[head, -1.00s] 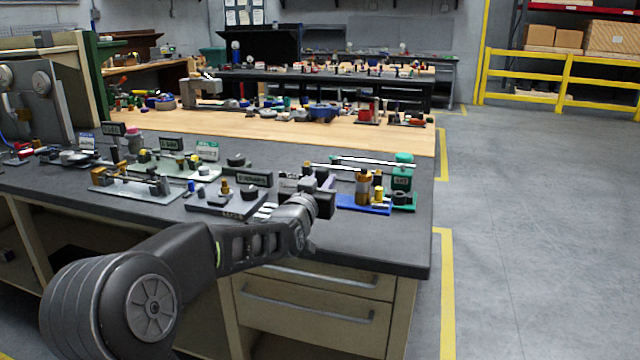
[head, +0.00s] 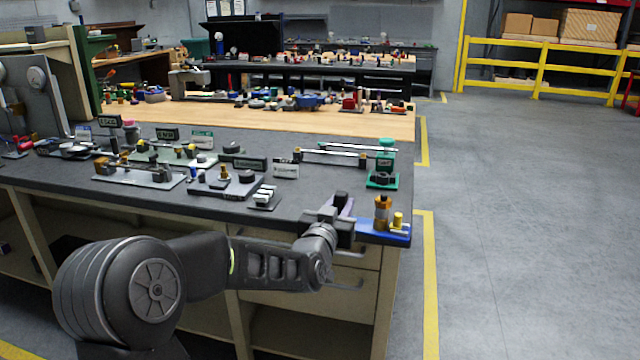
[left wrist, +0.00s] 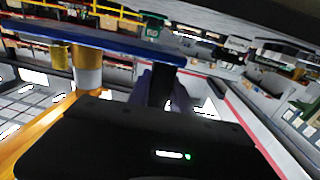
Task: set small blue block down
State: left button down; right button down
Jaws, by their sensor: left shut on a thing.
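The small blue block is a flat blue plate (head: 388,238) with gold cylinders on top, at the front right corner of the dark bench in the head view. My left gripper (head: 341,205) is at its left end, shut on it, apparently by a dark post between the purple fingers. In the left wrist view the plate (left wrist: 95,38) crosses the upper left, with gold cylinders and the fingers (left wrist: 164,90) below it in the picture. The plate overlaps the bench edge in the head view; I cannot tell whether it touches the bench. My right gripper is not in view.
A green fixture (head: 383,178) with rods stands behind the plate. A small grey part with white pieces (head: 264,198) and a dark plate with knobs (head: 226,184) lie left. Bare bench top (head: 315,187) lies between. Open floor is right of the bench.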

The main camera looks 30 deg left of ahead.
pick_arm(q)
jog(key=s+d+f+m+h+p, duration=0.1)
jog(key=d+f, duration=0.4)
jog(key=d, duration=0.5)
jog(key=s+d+f+m+h+p, duration=0.1)
jog(key=s+d+f+h+p, duration=0.2)
jog(key=d, duration=0.6)
notch_tip(320, 180, down, 2)
jog(key=p, duration=0.3)
jog(key=shift+s+d+m+t+h, duration=0.3)
jog(key=shift+s+d+m, duration=0.05)
jog(key=shift+d+m, duration=0.05)
